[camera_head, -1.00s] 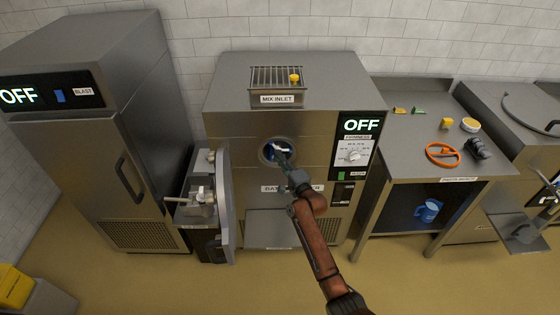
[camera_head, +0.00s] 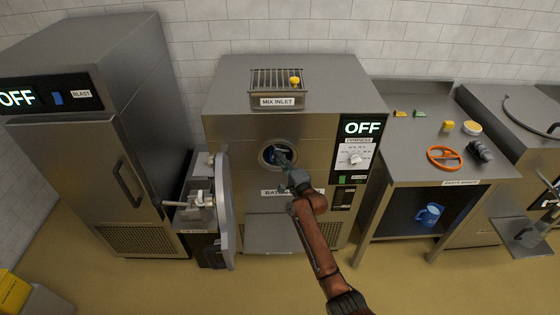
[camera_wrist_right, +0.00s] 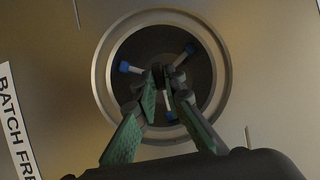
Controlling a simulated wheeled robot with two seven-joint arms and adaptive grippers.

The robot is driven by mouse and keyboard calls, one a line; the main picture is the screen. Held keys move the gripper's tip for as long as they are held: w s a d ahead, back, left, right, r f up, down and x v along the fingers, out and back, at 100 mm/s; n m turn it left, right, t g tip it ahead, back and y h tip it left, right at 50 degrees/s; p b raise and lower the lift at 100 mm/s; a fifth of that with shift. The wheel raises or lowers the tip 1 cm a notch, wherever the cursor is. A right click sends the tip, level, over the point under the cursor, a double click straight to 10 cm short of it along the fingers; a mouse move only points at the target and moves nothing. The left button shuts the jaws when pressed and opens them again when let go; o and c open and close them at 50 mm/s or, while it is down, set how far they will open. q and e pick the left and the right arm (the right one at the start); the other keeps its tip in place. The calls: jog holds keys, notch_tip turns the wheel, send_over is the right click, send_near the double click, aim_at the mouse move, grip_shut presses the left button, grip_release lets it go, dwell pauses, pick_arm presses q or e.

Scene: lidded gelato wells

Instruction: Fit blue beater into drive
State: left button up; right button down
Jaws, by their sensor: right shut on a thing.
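The blue beater (camera_wrist_right: 190,48) has blue-tipped arms around a dark hub. It is inside the round opening (camera_wrist_right: 101,75) of the batch freezer, facing my wrist camera. My right gripper (camera_wrist_right: 163,78) is shut on the beater's hub, with its green fingers reaching into the opening. In the head view my right gripper (camera_head: 285,164) is at the opening, and a bit of the blue beater (camera_head: 271,154) shows in the dark bore. The drive is hidden behind the beater, so I cannot tell whether they touch. My left gripper is out of view.
The freezer's round door (camera_head: 224,210) stands swung open left of the opening. A shelf (camera_head: 270,236) juts out below it. The side table (camera_head: 408,148) at right holds an orange ring handle (camera_head: 444,156) and small parts. A blue jug (camera_head: 428,214) is underneath.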

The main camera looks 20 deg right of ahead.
jog(key=shift+w+d+r, duration=0.1)
jog(key=shift+w+r, duration=0.05)
jog(key=shift+w, duration=0.2)
jog(key=c, duration=1.9)
grip_release()
jog(key=shift+c, duration=0.2)
jog(key=s+p, duration=0.2)
jog(key=s, duration=0.1)
jog(key=s+p, duration=0.1)
jog(key=s, duration=0.1)
jog(key=shift+d, duration=0.4)
jog(key=shift+f, duration=0.2)
